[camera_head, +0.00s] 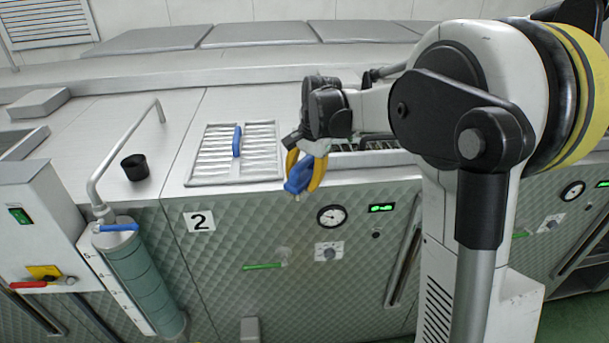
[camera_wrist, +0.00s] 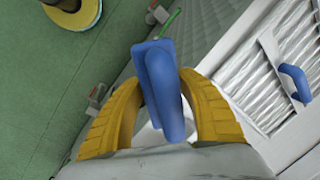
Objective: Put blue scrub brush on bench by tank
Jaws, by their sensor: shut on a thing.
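The blue scrub brush (camera_wrist: 158,80) is between the two yellow fingers of my gripper (camera_wrist: 160,105) in the wrist view, and the fingers are shut on it. In the head view, the brush (camera_head: 298,178) hangs in my gripper (camera_head: 305,170), in front of the upper edge of the machine marked 2 and above the floor. Its lower end is free and touches nothing that I can see. The bench by the tank cannot be told for certain in these views.
A slatted grate (camera_head: 208,158) with a blue handle (camera_head: 237,141) lies on the steel machine top. A black cup (camera_head: 134,167) stands left of it. A teal cylinder (camera_head: 145,280) with a bent pipe (camera_head: 128,150) stands at the front left. Green floor (camera_wrist: 50,100) shows below.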

